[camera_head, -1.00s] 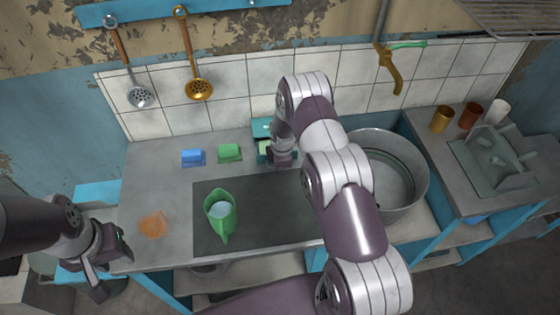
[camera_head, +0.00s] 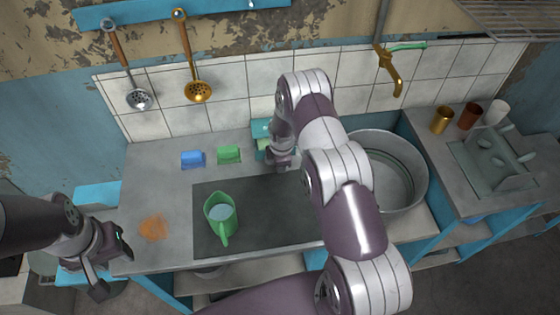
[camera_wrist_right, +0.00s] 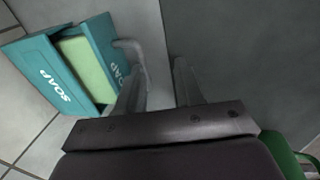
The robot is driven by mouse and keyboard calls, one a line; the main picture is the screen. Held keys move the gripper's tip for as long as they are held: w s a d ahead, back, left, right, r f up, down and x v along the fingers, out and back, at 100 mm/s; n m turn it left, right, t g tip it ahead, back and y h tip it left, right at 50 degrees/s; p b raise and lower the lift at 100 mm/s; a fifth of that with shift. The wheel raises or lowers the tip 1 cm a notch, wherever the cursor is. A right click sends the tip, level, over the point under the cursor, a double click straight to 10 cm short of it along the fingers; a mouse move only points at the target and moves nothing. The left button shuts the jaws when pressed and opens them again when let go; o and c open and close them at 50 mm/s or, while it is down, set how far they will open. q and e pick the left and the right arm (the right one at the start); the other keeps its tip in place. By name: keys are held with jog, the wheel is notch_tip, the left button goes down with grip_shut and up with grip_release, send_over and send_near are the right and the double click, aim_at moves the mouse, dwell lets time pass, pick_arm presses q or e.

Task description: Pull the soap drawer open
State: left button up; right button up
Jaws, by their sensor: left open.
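The teal soap box (camera_wrist_right: 48,72), lettered SOAP, stands by the tiled wall and also shows in the head view (camera_head: 262,128). Its drawer front (camera_wrist_right: 102,38) stands apart from the box, and a pale green block (camera_wrist_right: 85,68) shows in the gap. A grey curved handle (camera_wrist_right: 131,47) sticks out from the drawer front. My right gripper (camera_wrist_right: 157,72) is at the handle with its fingers apart and nothing visible between them. The left finger overlaps the handle's end; contact is unclear. My left gripper (camera_head: 113,272) is open and empty at the counter's front left corner.
A green jug (camera_head: 221,222) stands on the dark counter panel. A blue block (camera_head: 193,158) and a green block (camera_head: 229,153) lie left of the soap box. A large metal basin (camera_head: 405,205) stands right, behind my right arm. An orange patch (camera_head: 153,227) lies front left.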

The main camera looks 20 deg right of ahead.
notch_tip(320, 180, up, 13)
jog(key=s+p, duration=0.2)
jog(key=p, duration=0.8)
jog(key=shift+s+a+r, duration=0.15)
jog(key=shift+s+a, duration=0.05)
jog(key=shift+a, duration=0.15)
notch_tip(320, 180, up, 12)
jog(key=s+b, duration=0.2)
jog(key=b, duration=0.2)
jog(key=shift+s+a+r, duration=0.15)
jog(key=shift+a+r, duration=0.05)
jog(key=shift+a, duration=0.1)
